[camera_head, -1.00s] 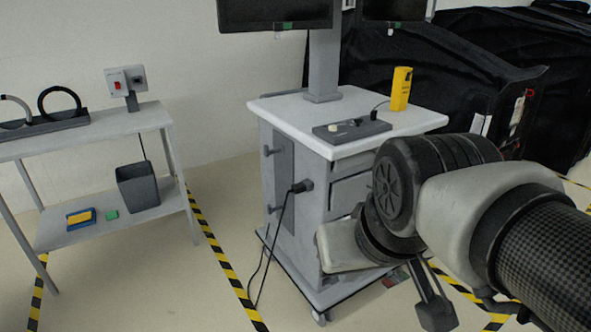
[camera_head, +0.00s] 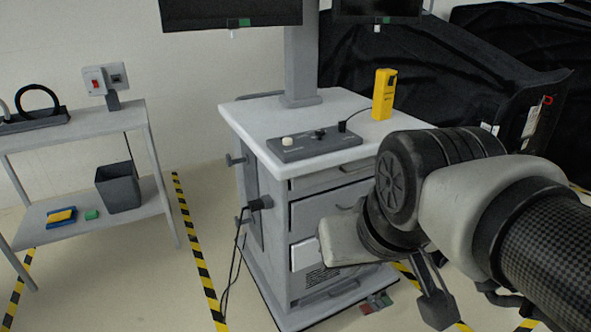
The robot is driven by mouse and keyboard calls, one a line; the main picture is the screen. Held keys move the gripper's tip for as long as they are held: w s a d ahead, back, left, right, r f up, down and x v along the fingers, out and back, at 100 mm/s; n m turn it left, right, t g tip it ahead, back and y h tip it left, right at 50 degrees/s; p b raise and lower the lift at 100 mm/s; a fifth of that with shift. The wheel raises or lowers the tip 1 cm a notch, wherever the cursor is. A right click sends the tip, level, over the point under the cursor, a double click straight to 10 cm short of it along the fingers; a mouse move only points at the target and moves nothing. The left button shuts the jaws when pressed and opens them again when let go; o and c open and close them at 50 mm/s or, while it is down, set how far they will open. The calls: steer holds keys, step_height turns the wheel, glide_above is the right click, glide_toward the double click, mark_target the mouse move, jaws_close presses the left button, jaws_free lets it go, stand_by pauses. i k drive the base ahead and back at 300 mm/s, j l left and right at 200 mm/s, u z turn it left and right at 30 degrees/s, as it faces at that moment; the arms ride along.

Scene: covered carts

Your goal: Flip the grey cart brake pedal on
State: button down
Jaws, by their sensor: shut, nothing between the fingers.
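The grey cart (camera_head: 262,190) with a white top stands at the centre, its drawer front turned toward the right. A small flat part with red and green patches (camera_head: 377,302) sits low at the right edge of the cart's base. It looks like the brake pedal, but it is too small to tell its position. My gripper (camera_head: 436,306) shows as a dark narrow end hanging below my wrist on the right. It is shut and empty, and appears just right of the pedal-like part. I cannot tell whether they touch.
A grey shelf table (camera_head: 90,127) with a dark bin (camera_head: 118,188) stands at the left. A black cable (camera_head: 237,255) hangs down the cart's side. Black covered carts (camera_head: 420,70) fill the back right. Striped tape (camera_head: 193,240) marks the open floor between table and cart.

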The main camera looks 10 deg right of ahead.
mark_target(367, 309)
steer(key=i+l, duration=0.1)
steer(key=l, duration=0.25)
steer(key=i+l, duration=0.1)
steer(key=l, duration=0.25)
steer(key=i+l, duration=0.15)
steer(key=l, duration=0.25)
steer(key=i+l, duration=0.1)
steer(key=l, duration=0.25)
steer(key=i, duration=0.5)
